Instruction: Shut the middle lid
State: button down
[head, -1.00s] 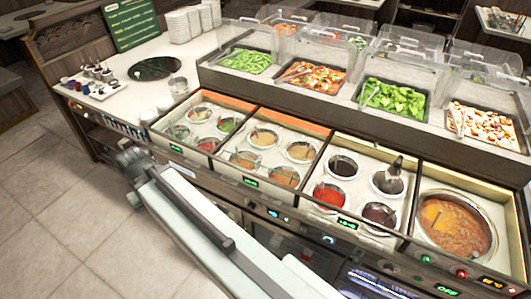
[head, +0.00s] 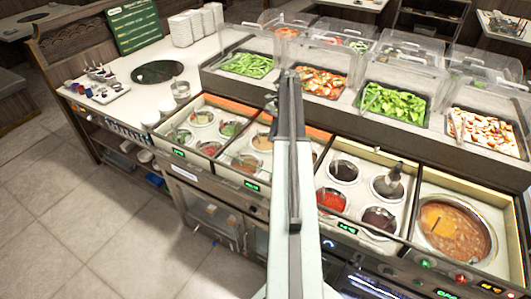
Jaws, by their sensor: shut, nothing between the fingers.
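My gripper (head: 290,82) is at the far end of my arm, which reaches up from the bottom of the head view. It is shut and empty. It shows in front of the second sauce well (head: 226,166) and the tray of orange-red food (head: 322,84) behind; I cannot tell its height or whether it touches anything. My arm hides part of the second well. The sauce wells are open, with their pots showing. I cannot tell which lid is the middle one.
The left sauce well (head: 172,145) and the third well (head: 328,172) hold several pots each. A soup pot (head: 490,248) stands at the right. The floor at the left is clear.

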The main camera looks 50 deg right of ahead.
aim_at(260, 164)
jog(key=b+x, duration=0.9)
jog(key=x, duration=0.1)
jog(key=shift+f, duration=0.1)
jog(key=a, duration=0.2)
jog(key=s+a, duration=0.1)
jog(key=a, duration=0.2)
jog(key=shift+s+a, duration=0.2)
jog(key=shift+w+r, duration=0.1)
jog(key=shift+r, duration=0.1)
